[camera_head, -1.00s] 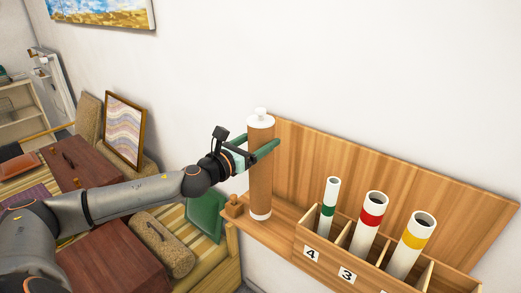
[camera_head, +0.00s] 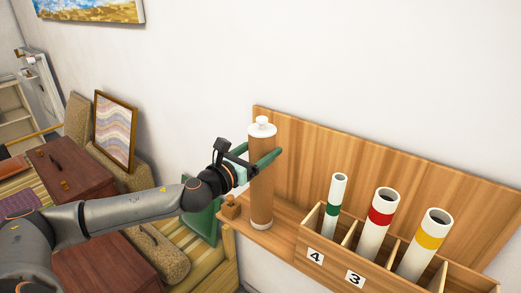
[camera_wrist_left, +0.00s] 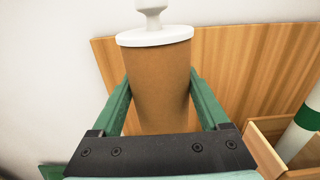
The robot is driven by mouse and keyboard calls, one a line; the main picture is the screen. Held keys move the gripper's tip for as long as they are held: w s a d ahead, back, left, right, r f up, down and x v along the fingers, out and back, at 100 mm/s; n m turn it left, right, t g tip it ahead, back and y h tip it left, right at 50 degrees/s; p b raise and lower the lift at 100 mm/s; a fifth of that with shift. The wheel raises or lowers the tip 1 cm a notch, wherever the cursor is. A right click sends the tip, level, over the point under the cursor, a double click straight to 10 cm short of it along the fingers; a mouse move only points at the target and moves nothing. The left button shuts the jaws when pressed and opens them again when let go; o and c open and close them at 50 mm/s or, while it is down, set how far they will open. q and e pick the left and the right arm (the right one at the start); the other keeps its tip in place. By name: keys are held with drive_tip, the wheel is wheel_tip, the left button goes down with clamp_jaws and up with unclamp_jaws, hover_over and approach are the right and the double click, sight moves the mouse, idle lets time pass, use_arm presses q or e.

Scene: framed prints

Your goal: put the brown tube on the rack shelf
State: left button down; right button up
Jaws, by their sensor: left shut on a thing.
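The brown tube (camera_head: 261,185) is upright, with a white cap and knob on top. My left gripper (camera_head: 263,153) is shut around its upper part, one green finger on each side. The tube also shows between the fingers in the left wrist view (camera_wrist_left: 160,85). Its lower end is over the left part of the wooden rack shelf (camera_head: 285,215), in front of the back board. I cannot tell whether it touches the shelf or hangs just above it. My right gripper is not in view.
Right of the tube, numbered compartments hold white tubes with green (camera_head: 335,208), red (camera_head: 381,215) and yellow (camera_head: 429,235) bands. A framed print (camera_head: 115,130) leans at the left.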

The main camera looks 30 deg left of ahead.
use_arm(q)
drive_tip(key=shift+c, duration=1.7)
unclamp_jaws()
drive_tip(key=shift+f, duration=0.15)
drive_tip(key=o, duration=0.3)
drive_tip(key=shift+o, duration=0.2)
